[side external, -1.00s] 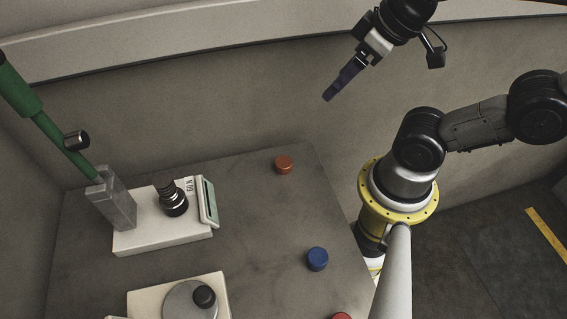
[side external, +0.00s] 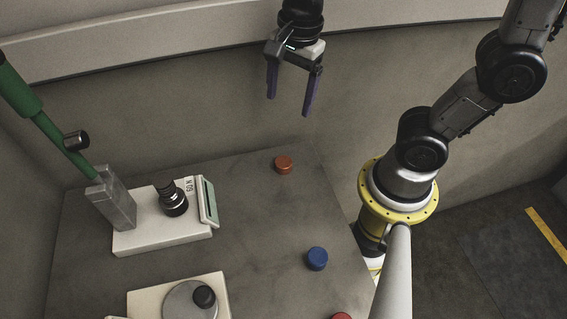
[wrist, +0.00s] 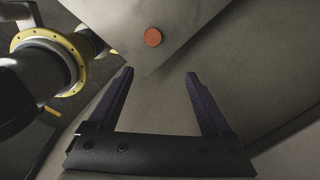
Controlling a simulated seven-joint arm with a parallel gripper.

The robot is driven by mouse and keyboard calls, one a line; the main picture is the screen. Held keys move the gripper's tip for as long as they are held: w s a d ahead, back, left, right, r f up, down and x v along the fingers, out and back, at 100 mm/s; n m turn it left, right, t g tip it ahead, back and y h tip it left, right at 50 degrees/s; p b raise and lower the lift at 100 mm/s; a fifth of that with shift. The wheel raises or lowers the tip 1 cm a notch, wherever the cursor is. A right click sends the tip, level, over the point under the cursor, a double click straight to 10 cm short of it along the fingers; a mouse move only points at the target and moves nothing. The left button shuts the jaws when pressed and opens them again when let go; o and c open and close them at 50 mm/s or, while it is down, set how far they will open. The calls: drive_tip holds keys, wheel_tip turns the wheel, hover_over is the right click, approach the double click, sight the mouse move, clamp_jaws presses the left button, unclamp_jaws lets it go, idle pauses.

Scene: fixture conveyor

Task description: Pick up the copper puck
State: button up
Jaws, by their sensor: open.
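The copper puck (side external: 284,165) is a small orange-brown disc lying flat near the far right corner of the grey table (side external: 262,215). It also shows in the wrist view (wrist: 153,37), beyond the fingertips and roughly between their lines. My gripper (side external: 289,107) is open and empty, with two dark purple fingers pointing down. In the side external view it appears above the puck and clear of the table. In the wrist view both fingers (wrist: 160,72) are spread wide, with nothing between them.
A blue puck (side external: 317,259) and a red puck (side external: 341,316) lie along the table's right side. Another device (side external: 222,290) is in front.

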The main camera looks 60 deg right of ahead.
wheel_tip(320, 180, down, 3)
drive_tip(key=a+g, duration=0.1)
drive_tip(key=a, duration=0.1)
hover_over(284, 160)
drive_tip(key=shift+n, duration=0.3)
wheel_tip(284, 160, down, 8)
drive_tip(key=shift+s+f, duration=0.1)
drive_tip(key=shift+f, duration=2.7)
clamp_jaws()
drive_tip(key=shift+r, duration=0.15)
